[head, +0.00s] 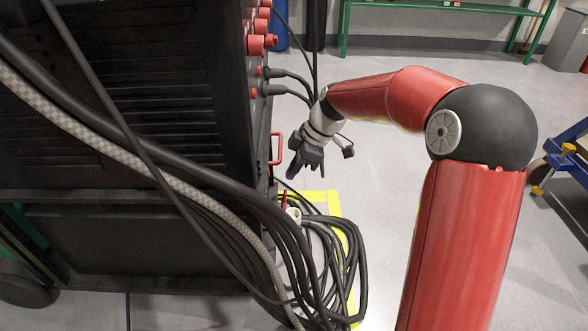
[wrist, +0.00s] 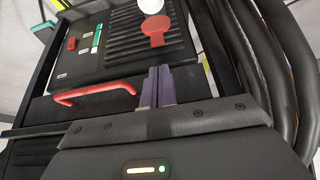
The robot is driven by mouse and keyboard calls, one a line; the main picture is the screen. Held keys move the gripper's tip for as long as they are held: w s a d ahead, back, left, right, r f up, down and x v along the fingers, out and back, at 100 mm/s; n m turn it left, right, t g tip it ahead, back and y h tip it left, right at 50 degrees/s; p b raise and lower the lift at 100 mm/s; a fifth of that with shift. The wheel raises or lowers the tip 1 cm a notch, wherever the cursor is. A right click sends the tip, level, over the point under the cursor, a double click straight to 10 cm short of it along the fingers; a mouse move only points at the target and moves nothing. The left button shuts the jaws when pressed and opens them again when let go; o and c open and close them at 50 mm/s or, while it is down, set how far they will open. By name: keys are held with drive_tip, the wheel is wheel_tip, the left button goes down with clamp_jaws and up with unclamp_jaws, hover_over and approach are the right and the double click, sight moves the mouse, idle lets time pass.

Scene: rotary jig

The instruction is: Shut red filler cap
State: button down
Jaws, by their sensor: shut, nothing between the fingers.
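The red filler cap (wrist: 155,28) is a flat red disc with a tab, at the top of the wrist view. It stands open beside a round white filler mouth (wrist: 150,5), which the frame edge partly cuts off. In the head view the cap (head: 284,200) is a thin red sliver beside the white mouth (head: 294,213). My gripper (wrist: 158,72) is shut and empty, its purple fingers pointing toward the cap with a gap between. In the head view my gripper (head: 291,172) hangs above the cap, beside the black cabinet.
A red handle (wrist: 95,92) lies left of my fingers in the wrist view. Thick black cables (head: 330,245) loop beside the filler mouth. The black cabinet (head: 130,100) carries red connectors (head: 258,43) on its side. Open floor lies to the right.

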sight(283, 201)
drive_tip(key=x, duration=0.7)
drive_tip(key=shift+b, duration=0.4)
drive_tip(key=shift+r, duration=0.1)
